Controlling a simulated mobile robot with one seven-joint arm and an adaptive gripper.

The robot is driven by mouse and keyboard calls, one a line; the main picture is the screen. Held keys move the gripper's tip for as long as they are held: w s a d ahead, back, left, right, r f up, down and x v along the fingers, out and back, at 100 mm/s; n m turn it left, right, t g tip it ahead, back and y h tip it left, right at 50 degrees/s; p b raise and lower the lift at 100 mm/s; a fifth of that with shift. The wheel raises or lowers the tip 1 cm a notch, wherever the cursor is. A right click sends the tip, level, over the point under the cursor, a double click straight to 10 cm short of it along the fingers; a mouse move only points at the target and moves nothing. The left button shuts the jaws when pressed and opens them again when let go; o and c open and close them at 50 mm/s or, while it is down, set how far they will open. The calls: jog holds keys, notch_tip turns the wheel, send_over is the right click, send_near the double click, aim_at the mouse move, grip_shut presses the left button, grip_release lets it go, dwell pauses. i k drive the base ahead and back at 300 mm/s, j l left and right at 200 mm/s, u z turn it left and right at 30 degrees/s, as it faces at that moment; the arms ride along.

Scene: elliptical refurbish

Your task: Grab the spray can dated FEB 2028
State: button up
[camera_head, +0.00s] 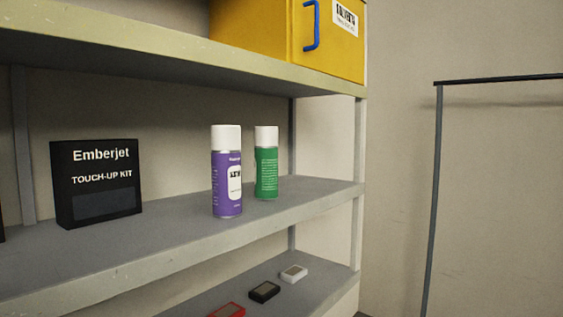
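A purple spray can (227,178) with a white cap stands upright on the middle shelf (170,233), near its front edge. Its label carries print too small to read. A green spray can (266,167) with a white cap stands upright to its right and a little further back, with fine print facing me. I cannot read a date on either can. The two cans stand close together with a small gap. My gripper is not in view.
A black Emberjet touch-up kit box (97,183) stands left on the same shelf. A yellow cabinet (270,33) sits on the shelf above. Small red (227,311), black (264,292) and white (294,273) items lie below. A dark metal rack (437,170) stands right.

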aim_at(266, 136)
jog(key=i+l, duration=0.4)
jog(key=l, duration=0.15)
jog(key=i+l+u, duration=0.15)
jog(key=i+l, duration=0.3)
